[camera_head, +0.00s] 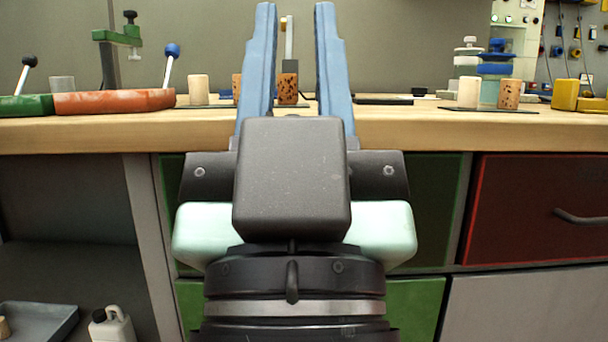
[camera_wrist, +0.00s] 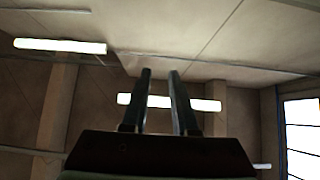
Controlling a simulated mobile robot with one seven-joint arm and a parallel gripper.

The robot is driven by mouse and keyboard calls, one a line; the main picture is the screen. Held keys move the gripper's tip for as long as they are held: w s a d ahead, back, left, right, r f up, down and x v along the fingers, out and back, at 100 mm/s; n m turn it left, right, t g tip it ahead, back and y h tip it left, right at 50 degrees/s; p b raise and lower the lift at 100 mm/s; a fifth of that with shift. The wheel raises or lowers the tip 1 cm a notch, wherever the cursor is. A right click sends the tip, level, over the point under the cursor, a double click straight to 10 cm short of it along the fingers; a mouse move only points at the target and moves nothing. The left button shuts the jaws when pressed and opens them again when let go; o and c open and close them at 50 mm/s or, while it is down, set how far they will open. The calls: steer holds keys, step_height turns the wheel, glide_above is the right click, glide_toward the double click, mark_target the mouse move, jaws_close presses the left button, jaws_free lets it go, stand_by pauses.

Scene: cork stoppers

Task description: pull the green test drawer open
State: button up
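My gripper (camera_head: 296,12) points upward in the middle of the head view, in front of the bench. Its two blue fingers stand apart with nothing between them. In the wrist view the fingers (camera_wrist: 160,73) are also apart and empty, facing the ceiling. Two green fronts show under the bench top, behind my gripper. The upper green front (camera_head: 437,205) is dark and shaded. The lower green front (camera_head: 412,306) is brighter. My gripper and arm hide the middle of both, and I see no handle on either. I cannot tell which is the test drawer.
A red drawer (camera_head: 535,212) with a dark handle (camera_head: 580,217) is at right, above a grey front (camera_head: 525,305). The wooden bench top (camera_head: 480,130) holds corks, levers and jars. An open shelf with a grey tray (camera_head: 40,318) and white bottle (camera_head: 112,325) is at left.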

steer(key=w+d+r+h+p, duration=0.1)
steer(key=w+r+p, duration=0.2)
steer(key=r+p, duration=1.7)
steer(key=w+d+f+n+g+h+p, duration=0.1)
steer(key=w+d+f+n+g+p, duration=0.2)
steer(key=f, duration=0.7)
steer(key=w+d+f+n+g+p, duration=0.1)
steer(key=w+f+n+p, duration=0.4)
steer(key=f, duration=0.4)
steer(key=s+a+f+n+g+y+p, duration=0.15)
steer(key=s+f+n, duration=0.35)
steer(key=f, duration=0.6)
steer(key=s+a+f+n+g+y+p, duration=0.15)
steer(key=s+f+n, duration=0.3)
steer(key=f, duration=0.65)
steer(key=shift+n+h, duration=0.25)
steer(key=shift+h, duration=0.25)
steer(key=x, duration=0.4)
steer(key=b+x, duration=0.1)
steer(key=x, duration=0.3)
steer(key=b+x, duration=0.1)
steer(key=x, duration=0.3)
steer(key=shift+w+f, duration=0.25)
steer(key=shift+w, duration=0.15)
